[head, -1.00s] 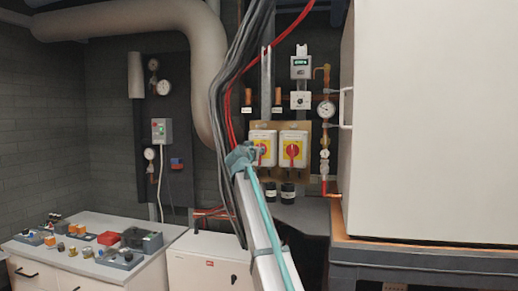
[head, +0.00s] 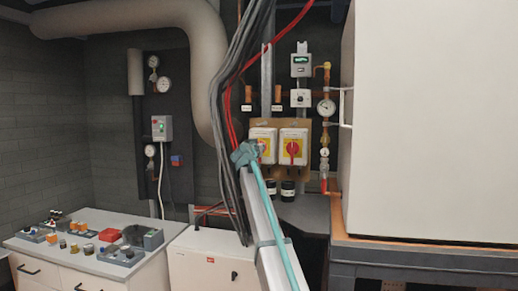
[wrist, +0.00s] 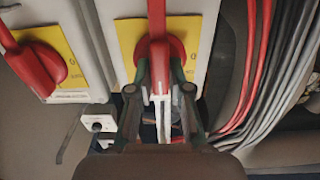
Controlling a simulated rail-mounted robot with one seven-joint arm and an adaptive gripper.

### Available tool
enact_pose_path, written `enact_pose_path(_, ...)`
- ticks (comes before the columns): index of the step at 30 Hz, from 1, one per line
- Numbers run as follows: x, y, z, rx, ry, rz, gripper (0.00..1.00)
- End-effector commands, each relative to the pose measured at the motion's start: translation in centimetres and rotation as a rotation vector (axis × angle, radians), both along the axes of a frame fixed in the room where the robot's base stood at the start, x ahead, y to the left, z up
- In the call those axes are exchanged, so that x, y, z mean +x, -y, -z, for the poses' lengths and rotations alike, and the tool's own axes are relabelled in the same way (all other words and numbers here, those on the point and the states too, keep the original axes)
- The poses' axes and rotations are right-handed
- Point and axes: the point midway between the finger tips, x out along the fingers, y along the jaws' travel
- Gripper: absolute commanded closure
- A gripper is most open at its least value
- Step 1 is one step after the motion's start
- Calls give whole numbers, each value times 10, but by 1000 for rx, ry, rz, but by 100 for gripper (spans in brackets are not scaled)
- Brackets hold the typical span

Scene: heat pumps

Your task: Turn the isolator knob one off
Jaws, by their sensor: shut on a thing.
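Two white isolator boxes with yellow plates and red knobs sit side by side on a brown wall board. My gripper (head: 256,152) is at the left isolator (head: 263,133) in the head view and hides much of its knob. In the wrist view the fingers of my gripper (wrist: 160,88) are shut on that red knob (wrist: 157,48), one on each side of its handle. The right isolator's red knob (head: 292,149) is free and its handle looks upright. It shows at the left of the wrist view (wrist: 38,66). The held knob's exact angle is hard to tell in the head view.
Grey and red cables (head: 226,110) hang just left of the isolators. Pipes with gauges (head: 325,107) stand to the right, beside a large white cabinet (head: 430,120). Dark jars (head: 288,190) stand below. A bench (head: 160,235) with switch boxes is at the lower left.

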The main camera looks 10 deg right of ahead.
Motion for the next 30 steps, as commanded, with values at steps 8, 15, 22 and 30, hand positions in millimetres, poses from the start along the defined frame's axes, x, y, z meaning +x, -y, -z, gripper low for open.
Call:
enact_pose_path(8, 0, 0, 0, -19, -8, 0, 100)
enact_pose_path(15, 0, -1, 1, -113, -47, 0, 100)
enact_pose_path(22, 1, -2, 2, -283, -117, 0, 100)
enact_pose_path(30, 1, -3, 2, -518, -214, 0, 100)
